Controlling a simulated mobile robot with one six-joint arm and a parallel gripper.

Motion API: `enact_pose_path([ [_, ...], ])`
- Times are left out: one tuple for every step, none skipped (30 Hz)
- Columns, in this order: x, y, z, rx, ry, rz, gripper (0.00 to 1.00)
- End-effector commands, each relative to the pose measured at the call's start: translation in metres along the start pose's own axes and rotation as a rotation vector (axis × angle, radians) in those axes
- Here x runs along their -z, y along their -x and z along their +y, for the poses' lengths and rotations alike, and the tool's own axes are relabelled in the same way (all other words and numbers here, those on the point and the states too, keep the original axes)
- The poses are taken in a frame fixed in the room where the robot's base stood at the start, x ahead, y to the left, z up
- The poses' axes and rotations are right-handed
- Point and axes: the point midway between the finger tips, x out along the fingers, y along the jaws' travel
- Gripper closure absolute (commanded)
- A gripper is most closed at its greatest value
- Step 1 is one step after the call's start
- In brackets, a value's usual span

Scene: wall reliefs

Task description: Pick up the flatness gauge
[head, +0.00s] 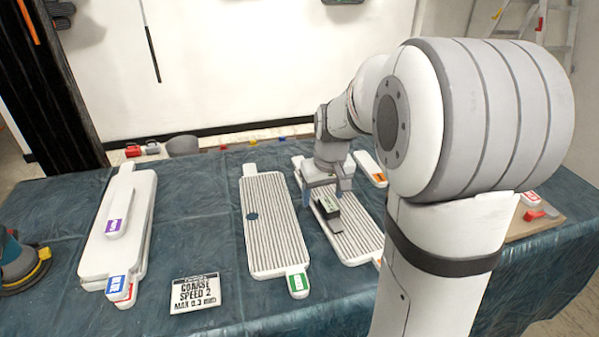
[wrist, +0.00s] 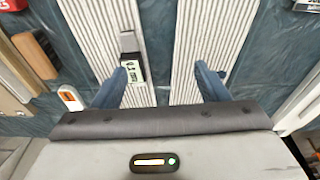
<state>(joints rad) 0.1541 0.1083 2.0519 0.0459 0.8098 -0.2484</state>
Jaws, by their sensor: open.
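The flatness gauge appears to be the small dark device with a pale label and a grey foot (head: 328,208), lying on the right ribbed panel (head: 357,231). In the wrist view the gauge (wrist: 132,67) lies on the left ribbed panel (wrist: 95,20), its label face towards me. My gripper (head: 328,185) is just beyond the gauge in the head view. In the wrist view my gripper (wrist: 163,75) has its two blue fingers wide apart, with nothing held between them. The gauge is close beside the left fingertip, not centred; I cannot tell whether they touch.
A second ribbed panel (head: 273,225) lies to the left, with a dark round spot. A stack of smooth white panels (head: 133,205) and a sign reading "COARSE SPEED 2" (head: 194,293) are further left. A sander (head: 20,262) stands at the left edge.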

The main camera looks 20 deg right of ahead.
Motion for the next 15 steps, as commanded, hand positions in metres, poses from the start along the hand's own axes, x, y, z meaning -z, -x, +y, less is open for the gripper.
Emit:
enact_pose_path([
  [0.016, -0.016, 0.012, 0.002, 0.0, -0.011, 0.33],
  [0.025, -0.024, 0.018, 0.004, 0.003, -0.014, 0.33],
  [0.035, -0.034, 0.027, 0.005, 0.008, -0.017, 0.33],
  [0.042, -0.042, 0.033, 0.005, 0.009, -0.019, 0.33],
  [0.049, -0.049, 0.038, 0.006, 0.013, -0.019, 0.33],
  [0.056, -0.058, 0.044, 0.006, 0.016, -0.021, 0.33],
  [0.06, -0.064, 0.049, 0.007, 0.018, -0.023, 0.33],
  [0.064, -0.069, 0.053, 0.008, 0.02, -0.023, 0.33],
  [0.068, -0.075, 0.057, 0.008, 0.022, -0.024, 0.33],
  [0.071, -0.079, 0.06, 0.009, 0.023, -0.025, 0.33],
  [0.073, -0.082, 0.062, 0.009, 0.024, -0.025, 0.33],
  [0.074, -0.086, 0.064, 0.01, 0.026, -0.026, 0.33],
  [0.076, -0.088, 0.065, 0.01, 0.027, -0.026, 0.33],
  [0.076, -0.091, 0.066, 0.01, 0.027, -0.026, 0.33],
  [0.077, -0.095, 0.067, 0.01, 0.028, -0.026, 0.33],
])
